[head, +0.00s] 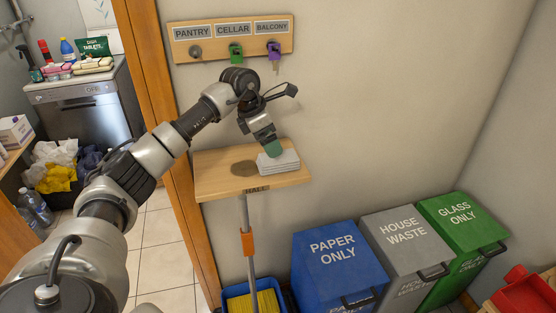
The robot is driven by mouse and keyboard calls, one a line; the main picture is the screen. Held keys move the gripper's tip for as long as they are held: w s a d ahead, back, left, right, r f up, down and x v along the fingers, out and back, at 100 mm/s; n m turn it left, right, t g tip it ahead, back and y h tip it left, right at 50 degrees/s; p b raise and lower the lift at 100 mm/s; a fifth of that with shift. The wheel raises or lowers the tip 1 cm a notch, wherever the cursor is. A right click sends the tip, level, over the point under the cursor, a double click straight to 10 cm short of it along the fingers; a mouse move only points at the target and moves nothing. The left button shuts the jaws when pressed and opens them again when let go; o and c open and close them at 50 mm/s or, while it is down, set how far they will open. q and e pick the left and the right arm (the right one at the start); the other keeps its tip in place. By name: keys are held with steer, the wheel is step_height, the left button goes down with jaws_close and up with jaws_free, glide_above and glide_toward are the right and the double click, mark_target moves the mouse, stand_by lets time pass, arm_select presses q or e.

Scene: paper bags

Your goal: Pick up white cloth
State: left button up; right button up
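A white folded cloth (281,164), stacked in flat layers, lies on the right part of the small wooden shelf (215,178) marked HALL. My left gripper (273,149) points down at the cloth's back left part, with its greenish fingertips at or just above the top layer. I cannot tell whether they touch it, or whether the fingers are open or shut. The gripper hides a little of the cloth's back edge. My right gripper is not in view.
A key rack (230,39) with keys hangs above the shelf. Below are a broom pole (247,215), a blue bucket (232,293), and blue (335,262), grey (405,245) and green (462,222) lidded bins. A wooden door frame (165,120) stands left of the shelf.

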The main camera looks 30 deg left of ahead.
mark_target(278, 161)
arm_select(q)
steer(key=shift+w+d+f, duration=0.15)
steer(key=shift+d+f, duration=0.05)
steer(key=shift+f, duration=0.45)
steer(key=p+x, duration=0.2)
steer(key=x, duration=0.2)
steer(key=shift+d+f, duration=0.15)
steer(key=shift+d, duration=0.05)
steer(key=shift+f, duration=0.4)
steer(key=shift+f, duration=0.1)
steer(key=shift+c, duration=0.5)
steer(key=c, duration=0.9)
